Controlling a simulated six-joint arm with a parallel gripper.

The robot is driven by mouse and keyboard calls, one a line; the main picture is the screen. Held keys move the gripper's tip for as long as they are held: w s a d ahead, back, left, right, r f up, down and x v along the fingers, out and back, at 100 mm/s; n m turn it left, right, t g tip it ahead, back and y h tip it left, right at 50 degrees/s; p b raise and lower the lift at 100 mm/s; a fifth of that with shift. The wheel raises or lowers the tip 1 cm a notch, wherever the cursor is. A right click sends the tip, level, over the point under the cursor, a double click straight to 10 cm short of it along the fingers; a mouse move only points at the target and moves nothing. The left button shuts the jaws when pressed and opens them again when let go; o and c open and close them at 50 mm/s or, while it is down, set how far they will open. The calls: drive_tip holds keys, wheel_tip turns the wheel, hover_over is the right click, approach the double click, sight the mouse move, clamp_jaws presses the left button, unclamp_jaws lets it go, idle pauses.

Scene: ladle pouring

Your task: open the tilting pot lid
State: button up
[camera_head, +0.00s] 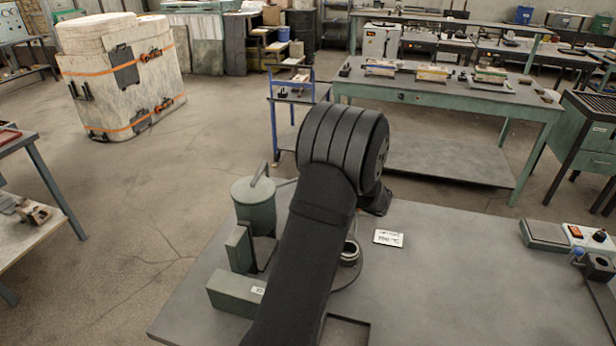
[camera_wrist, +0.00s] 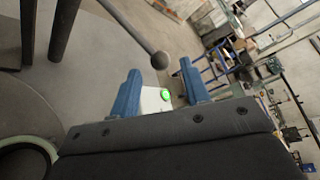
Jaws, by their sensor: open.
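The grey-green cylindrical pot (camera_head: 255,208) stands at the left of the workbench, with a bent handle (camera_head: 262,172) rising from its top. Its lid looks shut in the head view. In the wrist view my gripper (camera_wrist: 160,68) shows two blue fingers spread apart, with nothing clamped between them. A dark rod ending in a ball knob (camera_wrist: 160,60) comes in from the top and lies in line with the gap at the fingertips. I cannot tell its depth or whether it belongs to the lid. My arm hides the gripper in the head view.
Green-grey blocks (camera_head: 236,293) sit in front of the pot. A round ring-shaped part (camera_head: 349,253) is partly behind my arm. A small white label card (camera_head: 388,238) lies on the grey workbench (camera_head: 450,280). A control box (camera_head: 590,238) is at the right; the bench between is clear.

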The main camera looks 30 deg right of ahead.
drive_tip(key=shift+x, duration=2.25)
drive_tip(key=shift+c, duration=0.2)
clamp_jaws()
